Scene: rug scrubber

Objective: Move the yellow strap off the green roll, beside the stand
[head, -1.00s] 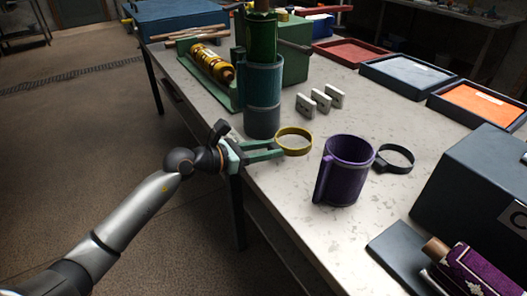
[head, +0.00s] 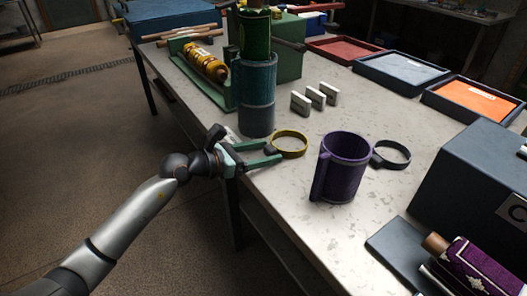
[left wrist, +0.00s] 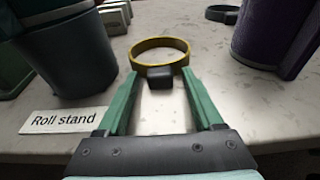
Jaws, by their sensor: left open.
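The yellow strap (head: 290,144) is a closed ring lying on the table, beside the stand and apart from the roll. In the left wrist view the strap (left wrist: 158,43) has a dark buckle (left wrist: 160,78) facing me. The green roll (head: 256,35) stands upright in the blue-grey stand (head: 256,110). The stand (left wrist: 70,60) also shows at left in the left wrist view, above a "Roll stand" label (left wrist: 62,120). My left gripper (head: 277,154) is open, its green fingertips (left wrist: 160,80) either side of the buckle. My right gripper is not in view.
A purple mug-like container (head: 342,168) and a dark ring strap (head: 391,154) stand to the right. Pale blocks (head: 315,97) lie behind. A gold roll (head: 205,63) lies on a green holder. The table's front edge is under my left arm.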

